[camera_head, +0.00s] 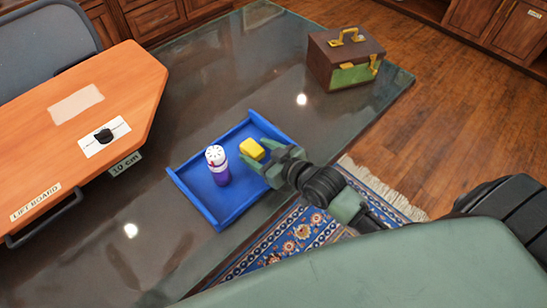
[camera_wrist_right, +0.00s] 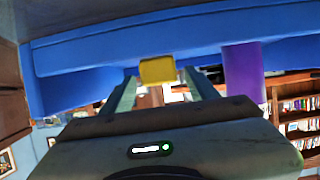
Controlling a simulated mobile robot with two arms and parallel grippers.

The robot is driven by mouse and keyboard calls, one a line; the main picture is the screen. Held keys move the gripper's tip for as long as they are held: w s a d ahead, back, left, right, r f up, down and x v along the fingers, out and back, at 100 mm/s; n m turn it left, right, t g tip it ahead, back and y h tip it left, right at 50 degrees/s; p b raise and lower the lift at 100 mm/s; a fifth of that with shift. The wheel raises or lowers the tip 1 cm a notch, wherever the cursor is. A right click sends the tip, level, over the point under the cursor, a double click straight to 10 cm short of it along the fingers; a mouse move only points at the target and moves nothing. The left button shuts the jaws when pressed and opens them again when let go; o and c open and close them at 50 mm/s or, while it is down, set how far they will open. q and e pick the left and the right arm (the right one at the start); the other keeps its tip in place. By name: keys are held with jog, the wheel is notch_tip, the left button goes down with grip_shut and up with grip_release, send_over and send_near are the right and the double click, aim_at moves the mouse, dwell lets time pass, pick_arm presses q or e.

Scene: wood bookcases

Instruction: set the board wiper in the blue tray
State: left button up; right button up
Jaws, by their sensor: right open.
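A small yellow block (camera_head: 252,149), which looks like the board wiper, sits in the blue tray (camera_head: 228,215) on the glass table. My right gripper (camera_head: 259,154) is open at the tray's right side, with its fingertips about the block. In the right wrist view the yellow block (camera_wrist_right: 157,69) shows just beyond and between the two open fingers (camera_wrist_right: 162,88); I see no clear grip on it. A purple bottle with a white top (camera_head: 217,168) stands upright in the tray, left of the block. My left gripper is not in view.
An orange lift board (camera_head: 120,75) with a dial and handle is at the left. A brown and green box with yellow handle (camera_head: 346,58) stands at the back right. Mid-table glass is clear.

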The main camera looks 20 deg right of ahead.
jog(key=v, duration=0.9)
jog(key=shift+s+d+r, duration=0.1)
jog(key=shift+s, duration=0.15)
